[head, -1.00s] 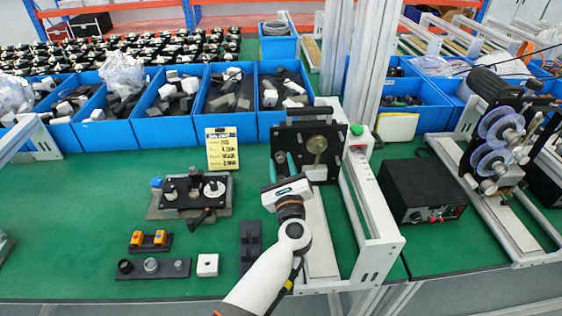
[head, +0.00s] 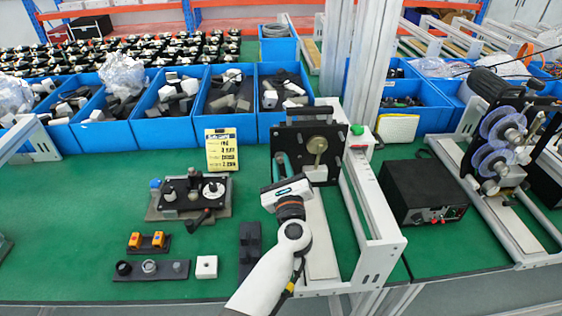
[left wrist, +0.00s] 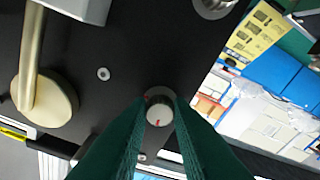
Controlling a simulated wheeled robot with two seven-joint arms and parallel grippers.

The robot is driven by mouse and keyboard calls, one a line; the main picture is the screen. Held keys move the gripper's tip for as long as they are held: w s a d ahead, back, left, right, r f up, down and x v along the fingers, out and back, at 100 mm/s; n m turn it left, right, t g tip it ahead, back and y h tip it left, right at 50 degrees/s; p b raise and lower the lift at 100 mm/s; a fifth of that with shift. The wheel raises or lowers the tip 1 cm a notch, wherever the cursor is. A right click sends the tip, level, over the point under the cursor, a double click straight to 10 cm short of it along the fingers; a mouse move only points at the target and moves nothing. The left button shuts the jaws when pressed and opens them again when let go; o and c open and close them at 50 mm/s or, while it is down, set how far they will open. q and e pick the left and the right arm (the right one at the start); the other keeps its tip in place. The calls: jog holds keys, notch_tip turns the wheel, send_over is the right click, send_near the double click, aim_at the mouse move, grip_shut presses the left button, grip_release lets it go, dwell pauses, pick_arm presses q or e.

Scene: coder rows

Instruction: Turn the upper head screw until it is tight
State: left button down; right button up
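The upper head screw, a dark round knob with a white face and a red mark (left wrist: 160,112), stands out from a black plate (left wrist: 112,35) in the left wrist view. My left gripper (left wrist: 160,108) has its two dark green fingers on either side of this knob, and the tips appear to press against it. In the head view my left gripper (head: 286,160) reaches the left part of the upright black plate (head: 328,137). There the knob is hidden or too small to make out. My right gripper is not in view.
A brass-coloured round part with an arm (head: 317,145) is on the plate, right of my gripper. A white metal frame (head: 378,225) stands close on the right, with a black box (head: 415,185) beyond it. Blue bins (head: 230,128) line the back.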

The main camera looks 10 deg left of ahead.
pick_arm(q)
jog(key=shift+r+m+p, duration=0.15)
jog(key=shift+m+p, duration=0.25)
jog(key=shift+m, duration=0.1)
jog(key=m+h+p, duration=0.1)
jog(key=m+p, duration=0.1)
jog(key=m, duration=0.1)
jog(key=m+h+p, duration=0.1)
jog(key=m+p, duration=0.1)
jog(key=m, duration=0.2)
jog(key=shift+a+r+t, duration=0.1)
jog(key=shift+a+t, duration=0.05)
jog(key=shift+t, duration=0.15)
jog(key=m+p, duration=0.1)
jog(key=m, duration=0.1)
jog(key=shift+m+p, duration=0.3)
jog(key=shift+f+m, duration=0.25)
jog(key=shift+m, duration=0.05)
jog(key=c, duration=1.4)
grip_release()
jog(key=shift+c, duration=0.2)
